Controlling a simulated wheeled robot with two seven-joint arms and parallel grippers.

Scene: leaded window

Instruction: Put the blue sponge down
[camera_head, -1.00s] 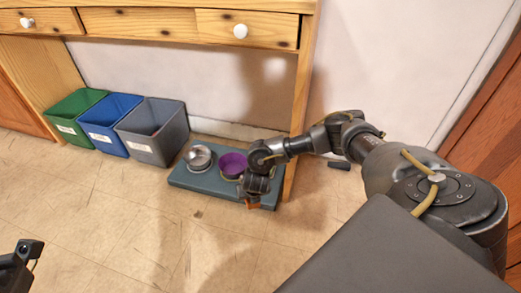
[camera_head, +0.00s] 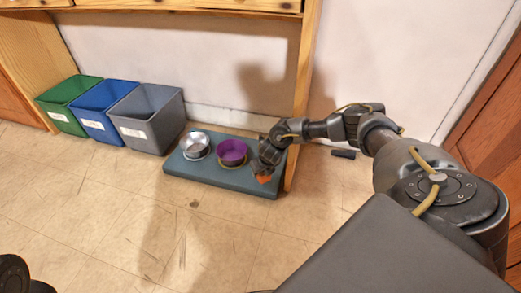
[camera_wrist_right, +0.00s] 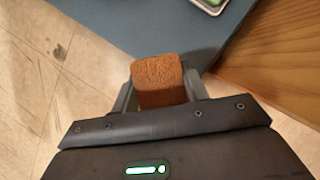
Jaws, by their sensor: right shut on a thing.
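My right gripper (camera_head: 266,172) is over the right end of a low blue-grey platform (camera_head: 225,184), beside the wooden leg. It is shut on an orange-brown sponge-like block (camera_head: 264,180). In the right wrist view this block (camera_wrist_right: 158,80) sits between the two fingers, in front of the platform's edge (camera_wrist_right: 120,20). I cannot tell whether it touches the platform. No blue sponge shows in either view. Only a dark part, seemingly of my left arm, shows at the bottom left; its fingers are not visible.
A metal bowl (camera_head: 194,146) and a purple bowl (camera_head: 232,152) stand on the platform. Green (camera_head: 62,121), blue (camera_head: 98,134) and grey (camera_head: 140,141) bins stand to its left. The wooden leg (camera_head: 300,120) rises close by my right gripper. The floor in front is clear.

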